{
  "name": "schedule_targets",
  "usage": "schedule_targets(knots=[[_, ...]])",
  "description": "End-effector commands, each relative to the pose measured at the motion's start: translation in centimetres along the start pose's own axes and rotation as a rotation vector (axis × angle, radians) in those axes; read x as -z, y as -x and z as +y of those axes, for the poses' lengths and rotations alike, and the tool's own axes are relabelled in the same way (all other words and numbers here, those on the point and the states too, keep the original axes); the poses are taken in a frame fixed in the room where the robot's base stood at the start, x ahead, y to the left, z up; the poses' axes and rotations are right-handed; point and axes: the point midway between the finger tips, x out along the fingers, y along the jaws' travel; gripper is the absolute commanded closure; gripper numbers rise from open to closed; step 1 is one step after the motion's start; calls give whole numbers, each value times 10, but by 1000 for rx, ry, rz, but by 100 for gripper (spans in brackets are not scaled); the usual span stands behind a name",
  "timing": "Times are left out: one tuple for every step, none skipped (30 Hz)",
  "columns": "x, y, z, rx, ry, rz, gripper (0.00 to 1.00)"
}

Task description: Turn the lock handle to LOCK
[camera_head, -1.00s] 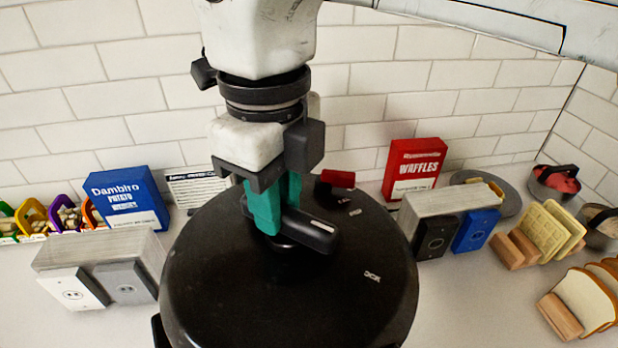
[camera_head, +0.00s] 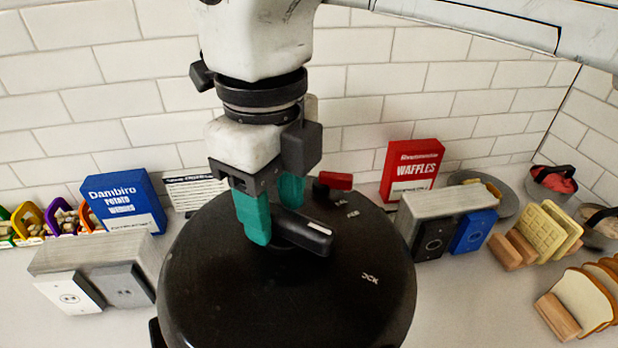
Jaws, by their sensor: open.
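The black lock handle (camera_head: 305,232) lies on the round black lid (camera_head: 230,300). Its end with a white mark points to the lower right. A small red-tipped piece (camera_head: 335,181) stands at the lid's back edge. The near finger partly hides the hub. I cannot tell whether either finger touches the handle.
A blue box (camera_head: 122,204) and a white-and-grey switch block (camera_head: 98,272) stand left of the lid. A red waffles box (camera_head: 411,170), a black-and-blue switch block (camera_head: 445,222) and bread in wooden holders (camera_head: 562,318) are on the right. A tiled wall closes the back.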

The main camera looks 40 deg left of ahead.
Motion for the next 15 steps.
schedule_targets(knots=[[0, 2, 0, 1, 0, 0, 49], [0, 3, 0, 1, 0, 0, 49], [0, 7, 0, 1, 0, 0, 49], [0, 10, 0, 1, -1, 0, 49], [0, 14, 0, 1, -1, -1, 49], [0, 20, -1, 3, -2, -2, 49], [0, 25, 0, 3, -2, -2, 49], [0, 31, 0, 3, -1, -1, 49], [-1, 39, -1, 3, -2, -2, 49], [-1, 45, 0, 3, -1, -2, 49], [-1, 51, 0, 3, -1, -1, 49], [-1, 59, 0, 4, -2, -2, 49], [-1, 65, 0, 3, -2, -2, 49], [-1, 71, 0, 2, -2, -2, 49], [-1, 78, 0, 3, -2, -2, 49]])
